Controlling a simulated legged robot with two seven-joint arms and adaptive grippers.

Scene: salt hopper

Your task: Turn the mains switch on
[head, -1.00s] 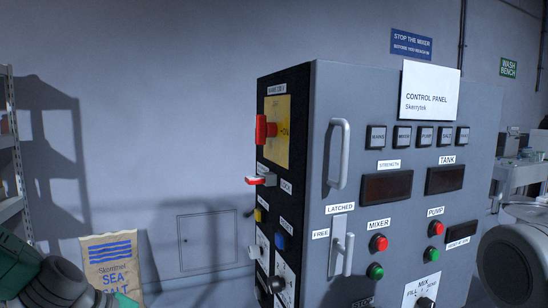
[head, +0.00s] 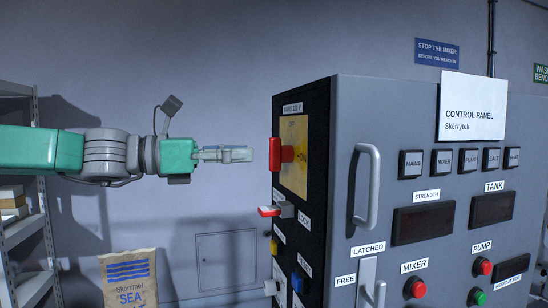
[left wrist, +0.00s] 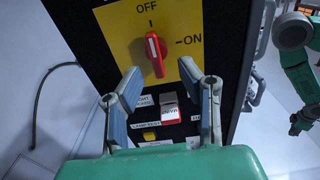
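The mains switch is a red rotary handle (head: 282,154) on a yellow plate (head: 296,150) on the black side of the control cabinet. In the left wrist view the red handle (left wrist: 155,55) points up towards OFF, tilted slightly, with ON marked to its right. My left gripper (head: 248,154) is level with the handle, just left of it in the head view. In the left wrist view its two fingers (left wrist: 160,85) are spread apart with nothing between them, a little below the handle. My right gripper is not in the head view; a green arm part shows at right in the left wrist view.
The grey cabinet front (head: 400,240) carries a vertical handle (head: 367,188). A sea salt sack (head: 128,278) and a shelf (head: 30,220) stand at left.

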